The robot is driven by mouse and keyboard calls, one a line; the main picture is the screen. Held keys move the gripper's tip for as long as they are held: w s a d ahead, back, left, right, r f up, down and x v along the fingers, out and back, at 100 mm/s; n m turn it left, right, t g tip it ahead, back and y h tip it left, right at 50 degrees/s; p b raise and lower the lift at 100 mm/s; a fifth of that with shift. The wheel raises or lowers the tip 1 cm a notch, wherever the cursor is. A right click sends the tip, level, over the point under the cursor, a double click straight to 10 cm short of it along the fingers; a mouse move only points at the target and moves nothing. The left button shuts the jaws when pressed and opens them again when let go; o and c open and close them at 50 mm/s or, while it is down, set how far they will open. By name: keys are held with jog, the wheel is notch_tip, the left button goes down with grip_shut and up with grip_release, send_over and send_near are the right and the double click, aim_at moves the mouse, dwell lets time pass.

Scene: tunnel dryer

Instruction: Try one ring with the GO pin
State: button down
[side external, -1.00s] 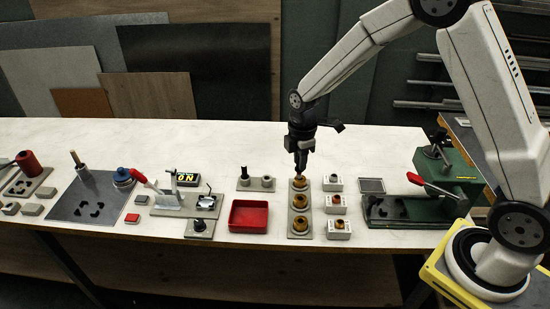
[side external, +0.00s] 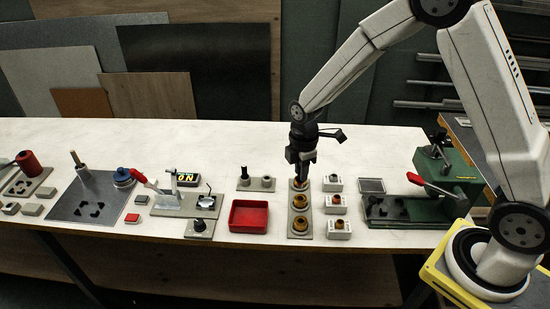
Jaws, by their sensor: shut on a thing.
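A narrow grey plate (side external: 301,235) bears three brown rings in a row: a front ring (side external: 300,224), a middle ring (side external: 300,201) and a back ring (side external: 299,184). My gripper (side external: 302,177) is down over the back ring and is shut on what appears to be the GO pin, which is mostly hidden. I cannot tell whether the pin is inside the ring's bore. A small grey pin stand (side external: 256,187) stands to the left. It has an upright black-handled pin (side external: 244,173) on its left and an empty-looking socket (side external: 267,180) on its right.
Three labelled white blocks (side external: 338,229) stand close right of the ring plate. A red tray (side external: 249,216) lies to its left. A green machine with a red lever (side external: 415,179) stands farther right. The bench behind the ring plate is clear.

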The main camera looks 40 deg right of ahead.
jog(key=s+a+f, duration=0.1)
jog(key=s, duration=0.1)
jog(key=s+a+f, duration=0.1)
jog(key=a+f, duration=0.1)
jog(key=shift+s+f, duration=0.1)
jog(key=shift+s, duration=0.3)
jog(key=shift+d+f, duration=0.1)
jog(key=shift+f, duration=0.1)
jog(key=shift+f, duration=1.7)
jog(key=shift+f, duration=2)
dwell(3.3)
